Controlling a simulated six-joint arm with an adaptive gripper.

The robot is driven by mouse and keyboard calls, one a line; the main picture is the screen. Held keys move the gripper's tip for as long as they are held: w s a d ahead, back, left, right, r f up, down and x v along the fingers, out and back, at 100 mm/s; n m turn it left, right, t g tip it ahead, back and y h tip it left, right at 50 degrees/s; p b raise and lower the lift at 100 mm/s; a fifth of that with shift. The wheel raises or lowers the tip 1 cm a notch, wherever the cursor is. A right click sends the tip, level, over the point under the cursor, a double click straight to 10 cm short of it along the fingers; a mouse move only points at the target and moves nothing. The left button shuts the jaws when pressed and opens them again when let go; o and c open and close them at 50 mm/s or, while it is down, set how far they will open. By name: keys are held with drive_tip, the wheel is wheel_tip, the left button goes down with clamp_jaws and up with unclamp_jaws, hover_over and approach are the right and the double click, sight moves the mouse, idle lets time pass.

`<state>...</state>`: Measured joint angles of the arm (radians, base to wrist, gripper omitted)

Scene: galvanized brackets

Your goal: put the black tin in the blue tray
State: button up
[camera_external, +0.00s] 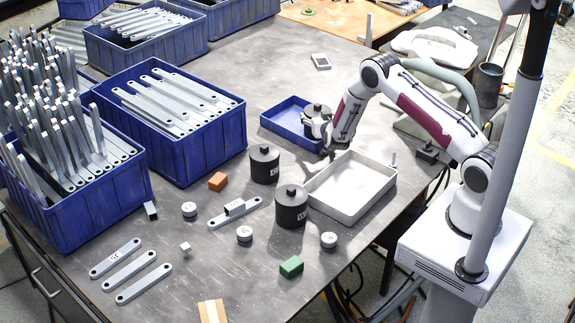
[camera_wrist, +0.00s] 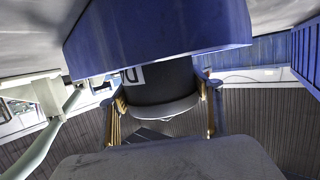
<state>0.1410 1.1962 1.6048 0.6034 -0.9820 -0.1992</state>
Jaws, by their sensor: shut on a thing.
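A black tin (camera_external: 318,109) with a knobbed lid is at the right end of the small blue tray (camera_external: 272,123). My gripper (camera_external: 319,124) is shut around this tin's sides. In the wrist view the tin (camera_wrist: 160,82) stands between my two fingers (camera_wrist: 162,105), and part of a white label shows. The tray's blue wall (camera_wrist: 160,30) crosses in front of the tin and hides part of it. I cannot tell whether the tin touches the tray floor. Two similar black tins stand on the table, one near the middle (camera_external: 265,165) and one closer to the front (camera_external: 291,208).
A white tray (camera_external: 340,213) sits just in front of the blue tray. Large blue bins (camera_external: 190,150) of metal brackets stand at left. Loose brackets (camera_external: 115,258), small round pieces (camera_external: 244,234), an orange block (camera_external: 218,181) and a green block (camera_external: 291,266) lie on the table. The table behind the blue tray is mostly clear.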

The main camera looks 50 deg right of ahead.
sight(319, 107)
drive_tip(key=o, duration=2.1)
drive_tip(key=shift+f, duration=0.15)
drive_tip(key=shift+s, duration=0.1)
drive_tip(key=shift+v, duration=1.25)
drive_tip(key=v, duration=0.2)
drive_tip(key=shift+s+a+r, duration=0.2)
drive_tip(key=shift+a+r, duration=0.05)
wheel_tip(319, 107, up, 4)
drive_tip(key=shift+w+d+r, duration=0.1)
drive_tip(key=shift+r, duration=1.4)
